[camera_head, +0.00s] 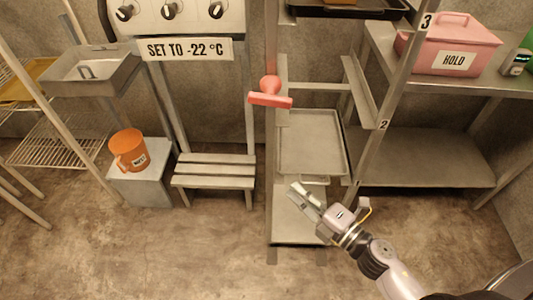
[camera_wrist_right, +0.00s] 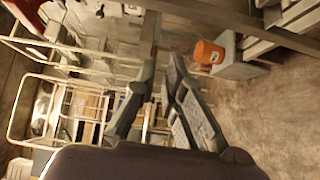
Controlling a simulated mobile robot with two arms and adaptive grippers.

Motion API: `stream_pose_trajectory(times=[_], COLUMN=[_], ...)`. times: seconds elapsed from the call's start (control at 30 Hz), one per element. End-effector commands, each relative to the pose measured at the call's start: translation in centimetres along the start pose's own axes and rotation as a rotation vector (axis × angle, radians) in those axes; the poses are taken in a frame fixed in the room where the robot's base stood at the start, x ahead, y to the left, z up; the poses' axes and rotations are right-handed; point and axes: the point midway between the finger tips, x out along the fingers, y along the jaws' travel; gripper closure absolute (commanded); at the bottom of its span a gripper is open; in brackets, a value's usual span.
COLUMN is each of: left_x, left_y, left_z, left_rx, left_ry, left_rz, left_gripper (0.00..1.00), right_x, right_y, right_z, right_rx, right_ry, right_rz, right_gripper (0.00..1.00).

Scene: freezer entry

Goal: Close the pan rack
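The pan rack (camera_head: 271,150) is a tall metal frame in the middle of the head view, with number labels 2 and 3 on its right post. A tray (camera_head: 312,140) sits in it, and a dark pan (camera_head: 345,8) is at the top. A red handle-like part (camera_head: 270,93) shows at its left post. My right gripper (camera_head: 302,194) is in front of the rack's lower part, below the tray, with its fingers apart and nothing between them. Its fingers also show in the right wrist view (camera_wrist_right: 162,75). Whether it touches the rack I cannot tell. My left gripper is not in view.
A pink box (camera_head: 455,45) marked HOLD stands on a shelf at right. A slatted step (camera_head: 215,172) and an orange jug (camera_head: 128,150) on a grey block (camera_head: 145,185) are at left. The floor (camera_head: 150,250) in front is clear.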

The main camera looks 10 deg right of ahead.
Motion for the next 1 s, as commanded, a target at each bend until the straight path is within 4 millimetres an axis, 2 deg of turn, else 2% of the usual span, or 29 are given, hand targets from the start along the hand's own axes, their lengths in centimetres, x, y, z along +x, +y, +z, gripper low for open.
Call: stream_pose_trajectory(times=[0.17, 0.33, 0.6, 0.8, 1.0], left_x=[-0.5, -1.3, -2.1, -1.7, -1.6], left_y=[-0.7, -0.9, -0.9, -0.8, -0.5], left_z=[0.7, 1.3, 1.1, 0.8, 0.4], left_rx=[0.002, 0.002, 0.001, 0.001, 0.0], left_ry=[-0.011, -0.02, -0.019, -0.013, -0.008], left_rz=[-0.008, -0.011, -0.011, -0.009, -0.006], left_gripper=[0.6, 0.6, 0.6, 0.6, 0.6], right_x=[1.3, 4.5, 10.3, 12.1, 12.8], right_y=[0.7, 0.9, 0.8, 0.5, 0.5], right_z=[-0.3, -0.2, -0.3, 1.8, 2.5], right_rx=[-0.018, -0.017, -0.014, -0.015, -0.014], right_ry=[0.01, 0.009, 0.008, 0.006, 0.007], right_rz=[0.01, 0.012, 0.01, 0.007, 0.007], right_gripper=[1.0, 1.0, 1.0, 1.0, 1.0])
